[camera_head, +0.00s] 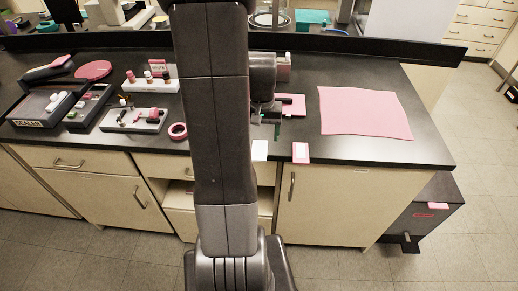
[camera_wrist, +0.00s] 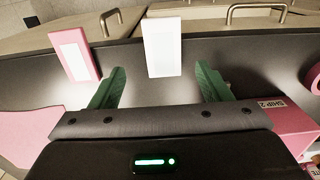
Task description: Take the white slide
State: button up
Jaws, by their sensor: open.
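The white slide (camera_wrist: 162,47) lies flat at the edge of the black bench top, seen in the wrist view ahead of and centred between the fingertips. In the head view the white slide (camera_head: 259,150) shows at the front edge, just right of my arm. My gripper (camera_wrist: 162,72) has its two green fingers spread wide, with nothing held between them. In the head view my gripper (camera_head: 265,125) is above the bench just behind the slide, partly hidden by my arm.
A pink slide with a white label (camera_head: 301,152) lies right of the white one; it also shows in the wrist view (camera_wrist: 75,53). A pink mat (camera_head: 364,111) lies farther right. A pink tape roll (camera_head: 178,131) and trays stand left. A pink box (camera_wrist: 290,130) is beside my gripper.

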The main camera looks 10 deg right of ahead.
aim_at(259, 150)
jog(key=shift+s+a+f, duration=0.1)
jog(key=shift+s+f, duration=0.1)
jog(key=shift+f, duration=0.25)
jog(key=shift+w+a+f+p, duration=0.15)
jog(key=shift+f+p, duration=0.4)
jog(key=shift+f, duration=1.65)
jog(key=shift+c, duration=0.2)
jog(key=c, duration=1)
